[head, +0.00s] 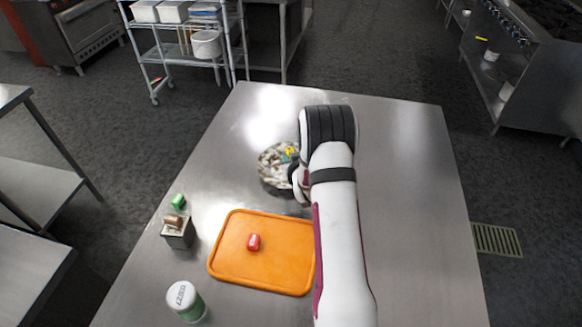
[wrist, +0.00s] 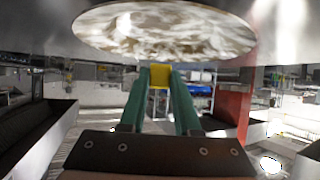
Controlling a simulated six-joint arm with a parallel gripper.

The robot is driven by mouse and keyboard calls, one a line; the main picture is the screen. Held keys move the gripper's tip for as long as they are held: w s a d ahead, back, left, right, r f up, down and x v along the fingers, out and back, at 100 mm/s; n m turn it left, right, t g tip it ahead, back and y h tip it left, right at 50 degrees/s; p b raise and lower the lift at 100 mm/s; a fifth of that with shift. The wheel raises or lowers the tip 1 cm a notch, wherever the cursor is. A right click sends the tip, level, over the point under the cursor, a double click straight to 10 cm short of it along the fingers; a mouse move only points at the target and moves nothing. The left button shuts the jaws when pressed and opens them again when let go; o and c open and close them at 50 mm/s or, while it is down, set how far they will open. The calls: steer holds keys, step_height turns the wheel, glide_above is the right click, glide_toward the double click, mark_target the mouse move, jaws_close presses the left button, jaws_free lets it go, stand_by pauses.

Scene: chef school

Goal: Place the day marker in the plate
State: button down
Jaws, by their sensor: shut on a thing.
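The day marker, a small yellow block (head: 290,152), is between my gripper's teal fingertips (head: 287,157). It also shows in the wrist view (wrist: 159,75), where my gripper (wrist: 160,85) is shut on it. The plate (head: 270,165), round with a mottled brown and white pattern, lies on the table left of my arm. In the head view the marker overlaps the plate's right part. The plate also shows at the top of the wrist view (wrist: 165,30). I cannot tell how high the marker is above it. My arm hides the plate's right edge.
The table's right side is clear.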

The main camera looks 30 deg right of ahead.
steer(key=shift+f, duration=2)
steer(key=shift+a+f, duration=0.1)
steer(key=c, duration=0.6)
jaws_free()
